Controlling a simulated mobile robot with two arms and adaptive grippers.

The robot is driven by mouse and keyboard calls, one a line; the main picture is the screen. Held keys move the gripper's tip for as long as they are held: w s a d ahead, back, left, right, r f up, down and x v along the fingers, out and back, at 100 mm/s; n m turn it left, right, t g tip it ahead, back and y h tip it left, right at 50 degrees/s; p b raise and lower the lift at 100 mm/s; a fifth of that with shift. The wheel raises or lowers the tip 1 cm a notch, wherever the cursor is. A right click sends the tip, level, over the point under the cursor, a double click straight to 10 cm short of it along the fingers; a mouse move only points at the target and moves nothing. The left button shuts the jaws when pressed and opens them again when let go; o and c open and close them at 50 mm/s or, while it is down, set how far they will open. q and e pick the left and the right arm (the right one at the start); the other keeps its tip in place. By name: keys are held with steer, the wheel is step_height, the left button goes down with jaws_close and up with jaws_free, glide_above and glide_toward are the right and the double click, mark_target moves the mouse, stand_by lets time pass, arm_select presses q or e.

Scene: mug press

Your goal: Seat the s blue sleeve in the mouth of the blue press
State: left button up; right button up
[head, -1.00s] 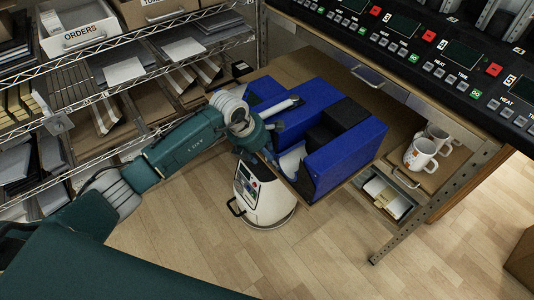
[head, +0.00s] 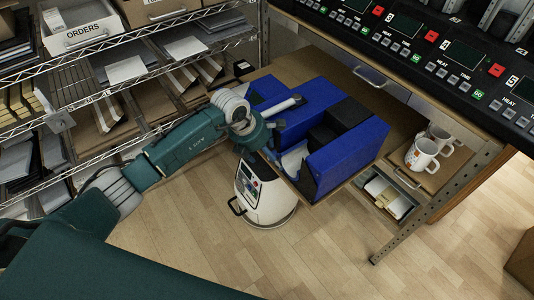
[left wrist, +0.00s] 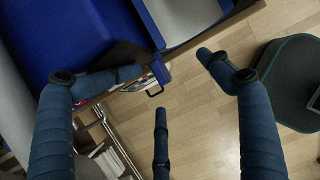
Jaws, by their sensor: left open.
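The blue press (head: 347,158) stands on the wooden table, a blocky blue body with black parts and a light curved surface (head: 294,157) in its near left opening. My left gripper (head: 274,132) is at the press's left side, close to that opening; contact cannot be told. Blue press parts (left wrist: 75,35) and a light curved surface (left wrist: 185,15) fill the top of that view. I cannot clearly pick out a separate small blue sleeve. My right gripper is not in view.
White mugs (head: 421,154) stand at the table's right end. A black control panel (head: 440,45) runs above. A white rounded machine (head: 262,198) stands on the floor below the press. Wire shelves (head: 120,95) are at left.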

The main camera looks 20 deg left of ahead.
arm_select(q)
steer(key=shift+w+d+r, duration=0.25)
steer(key=shift+w+r, duration=0.1)
steer(key=shift+r, duration=0.15)
steer(key=shift+r+p, duration=0.75)
steer(key=shift+r, duration=0.25)
steer(key=shift+o, duration=0.6)
steer(key=shift+d+r+p, duration=0.15)
steer(key=shift+r+p, duration=0.35)
steer(key=shift+r, duration=0.2)
steer(key=shift+s+r+p, duration=0.15)
steer(key=shift+r+p, duration=0.4)
steer(key=shift+r, duration=0.2)
steer(key=shift+a+r+p, duration=0.25)
steer(key=shift+r+p, duration=0.55)
steer(key=shift+r, duration=0.35)
steer(key=shift+s+f, duration=0.1)
steer(key=shift+s, duration=0.05)
